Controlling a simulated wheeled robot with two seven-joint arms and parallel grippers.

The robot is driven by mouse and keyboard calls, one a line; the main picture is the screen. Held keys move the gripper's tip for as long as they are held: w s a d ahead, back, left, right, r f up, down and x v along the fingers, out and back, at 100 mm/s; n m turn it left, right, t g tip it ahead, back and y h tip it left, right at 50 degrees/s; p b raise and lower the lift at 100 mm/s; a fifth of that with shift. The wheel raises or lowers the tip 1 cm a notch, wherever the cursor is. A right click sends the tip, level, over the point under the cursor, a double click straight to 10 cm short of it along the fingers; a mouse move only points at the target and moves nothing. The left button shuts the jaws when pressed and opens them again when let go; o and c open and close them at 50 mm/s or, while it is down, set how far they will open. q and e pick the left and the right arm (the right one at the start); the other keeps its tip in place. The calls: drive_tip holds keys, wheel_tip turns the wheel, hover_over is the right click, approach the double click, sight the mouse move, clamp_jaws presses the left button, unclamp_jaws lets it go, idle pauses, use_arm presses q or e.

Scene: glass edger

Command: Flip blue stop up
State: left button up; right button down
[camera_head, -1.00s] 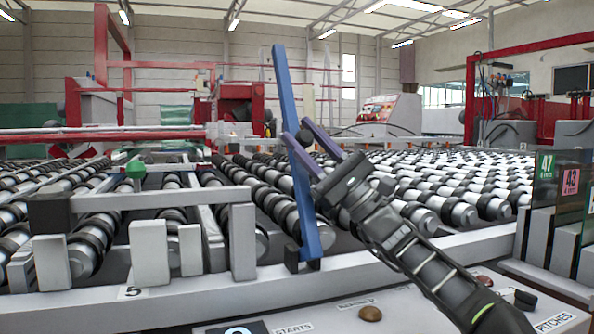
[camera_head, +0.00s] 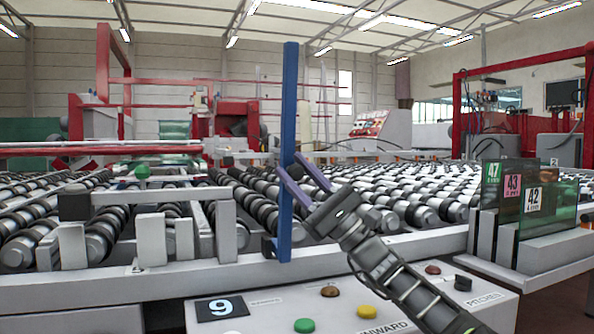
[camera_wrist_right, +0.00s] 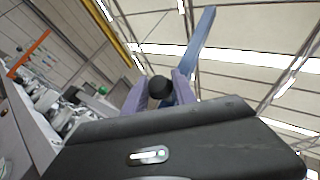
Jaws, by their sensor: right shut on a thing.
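The blue stop (camera_head: 289,105) is a long flat blue bar. It stands almost upright at the near edge of the roller table, with its lower end at a dark bracket on the frame. My right gripper (camera_head: 290,164) is at the middle of the bar, its two purple fingers reaching it from the right, shut on it. In the right wrist view, a black round knob (camera_wrist_right: 160,82) sits between the fingers, and the blue stop (camera_wrist_right: 196,42) rises behind them. Where exactly the fingers touch is partly hidden. My left gripper is not in view.
A control panel (camera_head: 262,318) with coloured buttons lies below my right arm. The grey table frame (camera_head: 185,276) runs across the front, with grey upright blocks (camera_head: 151,240) at left. Numbered glass panes (camera_head: 546,208) stand at right. Rollers fill the table behind.

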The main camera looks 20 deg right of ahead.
drive_tip(key=shift+a+f, duration=0.15)
drive_tip(key=shift+f, duration=0.15)
drive_tip(key=c, duration=1.4)
unclamp_jaws()
drive_tip(key=shift+c, duration=0.2)
drive_tip(key=o, duration=0.4)
drive_tip(key=shift+s+r, duration=0.1)
drive_tip(key=shift+r, duration=0.05)
drive_tip(key=v, duration=0.8)
